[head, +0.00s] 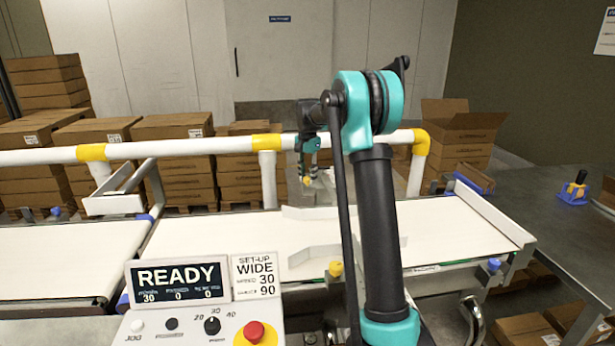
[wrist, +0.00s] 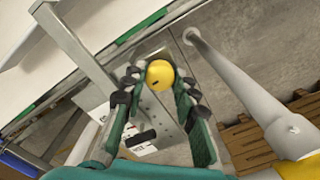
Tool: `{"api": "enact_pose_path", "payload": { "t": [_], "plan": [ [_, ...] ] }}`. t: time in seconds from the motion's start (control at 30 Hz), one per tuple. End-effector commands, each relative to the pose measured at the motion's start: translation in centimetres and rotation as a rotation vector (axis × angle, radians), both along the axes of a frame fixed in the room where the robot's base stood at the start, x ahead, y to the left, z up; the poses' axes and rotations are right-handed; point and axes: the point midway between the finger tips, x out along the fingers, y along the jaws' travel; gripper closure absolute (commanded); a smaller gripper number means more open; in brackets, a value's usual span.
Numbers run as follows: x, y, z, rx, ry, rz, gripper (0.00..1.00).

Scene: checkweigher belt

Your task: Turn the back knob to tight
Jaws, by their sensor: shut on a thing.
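The back knob (head: 307,182) is yellow and sits at the far side of the belt, below the white rail. In the wrist view the back knob (wrist: 160,73) is a round yellow cap with a small dark mark near its lower left edge. My gripper (head: 308,174) reaches down to it from above. In the wrist view my gripper (wrist: 157,83) has one dark-padded finger on each side of the knob and is shut on it. A second yellow knob (head: 336,268) is at the belt's front edge. The tight and loose markings cannot be read.
A white rail (head: 200,147) with yellow joints runs behind the white belt (head: 220,235). A grey post (wrist: 235,80) stands close to my gripper's right in the wrist view. The control panel (head: 190,325) with a READY display is in front. Stacked cartons (head: 188,155) stand behind.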

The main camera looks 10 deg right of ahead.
Motion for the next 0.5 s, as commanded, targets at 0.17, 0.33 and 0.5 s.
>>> {"api": "enact_pose_path", "payload": {
  "t": [0.17,0.33,0.5],
  "plan": [
    [0.06,-0.02,0.04,-0.001,-0.002,-0.035,1.0],
    [0.06,-0.02,0.04,0.0,-0.001,-0.045,1.0],
    [0.06,-0.02,0.04,0.0,-0.001,-0.045,1.0]
  ]
}}
